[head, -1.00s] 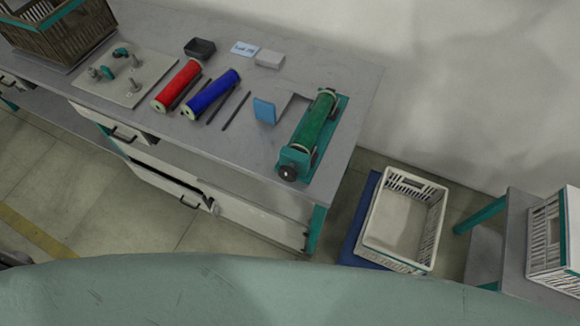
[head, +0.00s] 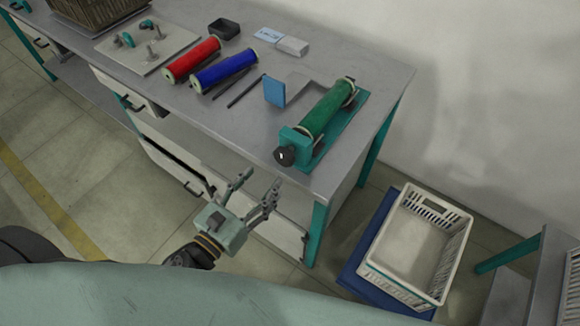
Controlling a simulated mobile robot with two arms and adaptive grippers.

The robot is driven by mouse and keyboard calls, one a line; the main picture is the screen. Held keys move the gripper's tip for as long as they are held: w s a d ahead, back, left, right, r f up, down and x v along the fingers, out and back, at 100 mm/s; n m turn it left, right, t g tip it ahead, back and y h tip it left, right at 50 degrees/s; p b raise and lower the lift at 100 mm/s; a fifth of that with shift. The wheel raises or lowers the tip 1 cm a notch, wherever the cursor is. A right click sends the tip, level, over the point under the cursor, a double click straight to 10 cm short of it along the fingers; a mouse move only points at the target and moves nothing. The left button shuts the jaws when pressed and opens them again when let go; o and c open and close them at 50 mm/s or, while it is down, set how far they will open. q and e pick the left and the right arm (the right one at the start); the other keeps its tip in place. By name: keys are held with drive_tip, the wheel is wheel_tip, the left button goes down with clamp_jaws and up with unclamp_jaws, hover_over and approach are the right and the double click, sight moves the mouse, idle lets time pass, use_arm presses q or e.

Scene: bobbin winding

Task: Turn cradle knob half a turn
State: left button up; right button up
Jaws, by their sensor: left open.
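The dark cradle knob (head: 285,156) sits at the near end of the teal cradle (head: 343,137), by the front edge of the workbench. A white mark shows on its face. A green bobbin (head: 327,108) lies in the cradle. My left gripper (head: 259,183) is open and empty, in front of the bench edge, below and to the left of the knob and apart from it. Its fingers point up towards the bench. My right gripper is not in view.
A blue plate (head: 275,91) stands left of the cradle. Red (head: 192,60) and blue (head: 224,73) bobbins and dark rods (head: 238,93) lie further left. A white crate (head: 452,213) on a blue base is right of the bench. An open drawer (head: 172,160) is below the benchtop.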

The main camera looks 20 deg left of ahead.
sight(280, 159)
use_arm(q)
drive_tip(key=w+d+r+m+p, duration=0.1)
drive_tip(key=w, duration=0.1)
drive_tip(key=w+d+r+m, duration=0.1)
drive_tip(key=w, duration=0.1)
drive_tip(key=w+d+r+m+p, duration=0.1)
drive_tip(key=w, duration=0.1)
drive_tip(key=shift+w+h+p, duration=0.15)
drive_tip(key=shift+h+p, duration=0.2)
drive_tip(key=shift+h, duration=0.05)
drive_tip(key=shift+w+d, duration=0.15)
drive_tip(key=shift+w, duration=0.15)
drive_tip(key=shift+f, duration=0.1)
drive_tip(key=c, duration=1.1)
